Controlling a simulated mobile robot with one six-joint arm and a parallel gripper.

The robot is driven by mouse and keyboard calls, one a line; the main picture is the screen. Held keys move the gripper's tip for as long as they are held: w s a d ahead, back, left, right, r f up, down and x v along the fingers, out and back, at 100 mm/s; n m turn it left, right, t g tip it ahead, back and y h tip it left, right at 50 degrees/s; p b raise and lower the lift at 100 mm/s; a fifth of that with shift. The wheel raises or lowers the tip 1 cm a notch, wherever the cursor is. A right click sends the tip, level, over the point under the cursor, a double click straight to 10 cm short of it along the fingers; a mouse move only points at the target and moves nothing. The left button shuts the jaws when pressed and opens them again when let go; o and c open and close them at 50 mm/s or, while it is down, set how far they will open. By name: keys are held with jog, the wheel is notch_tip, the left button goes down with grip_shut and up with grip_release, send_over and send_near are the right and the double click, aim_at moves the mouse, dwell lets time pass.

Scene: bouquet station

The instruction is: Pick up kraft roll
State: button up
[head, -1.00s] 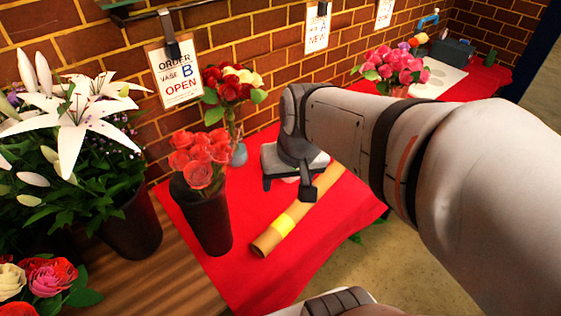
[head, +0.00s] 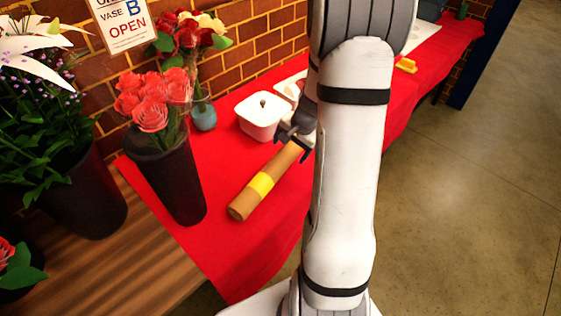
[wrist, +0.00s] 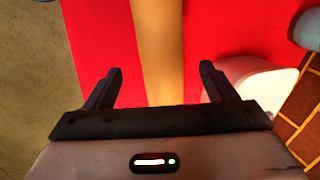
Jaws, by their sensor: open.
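The kraft roll (head: 246,198) is a brown tube with a yellow band, lying on the red cloth (head: 228,246) near its front edge. My gripper (head: 294,147) is at the far end of the roll in the head view. In the wrist view the roll (wrist: 158,50) runs lengthwise between the two open fingers of my gripper (wrist: 160,82). The fingers stand apart from it on both sides. I cannot tell how high they are above the cloth. My arm hides the area just beyond the roll's far end.
A dark vase of coral roses (head: 172,180) and a small blue-grey vase (head: 203,114) stand left. Bare floor lies right.

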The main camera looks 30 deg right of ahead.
aim_at(285, 155)
jog(key=x, duration=0.5)
jog(key=shift+s+a+f+b, duration=0.1)
jog(key=shift+a+f+b, duration=0.1)
jog(key=shift+a+b, duration=0.1)
jog(key=c, duration=1.6)
